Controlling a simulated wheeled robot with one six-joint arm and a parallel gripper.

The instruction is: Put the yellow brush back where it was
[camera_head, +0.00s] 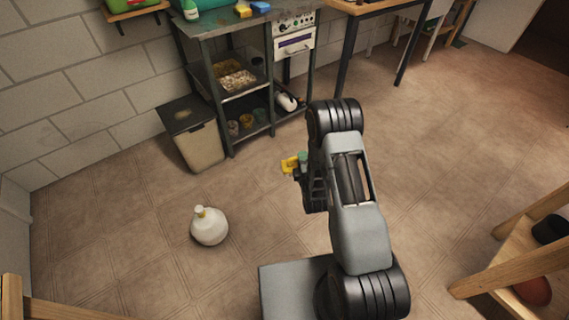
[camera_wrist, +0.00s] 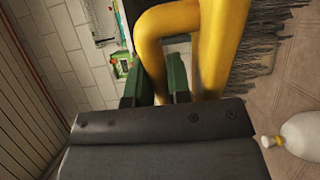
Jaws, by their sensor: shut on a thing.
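The yellow brush (camera_wrist: 218,45) fills the upper middle of the wrist view, with its grey bristles (camera_wrist: 262,50) hanging at the right. My gripper (camera_wrist: 162,80) is shut on the brush's yellow handle. In the head view a small yellow part of the brush (camera_head: 290,164) shows at the left of my gripper (camera_head: 303,161), above the open floor. My arm hides the rest of it there.
A dark metal bench (camera_head: 228,24) with lower shelves stands at the back wall, holding a yellow item (camera_head: 243,10) and a blue item (camera_head: 260,6). A lidded bin (camera_head: 200,147) stands left of it. A white round jug (camera_head: 209,227) stands on the floor. Wooden furniture (camera_head: 510,260) is at right.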

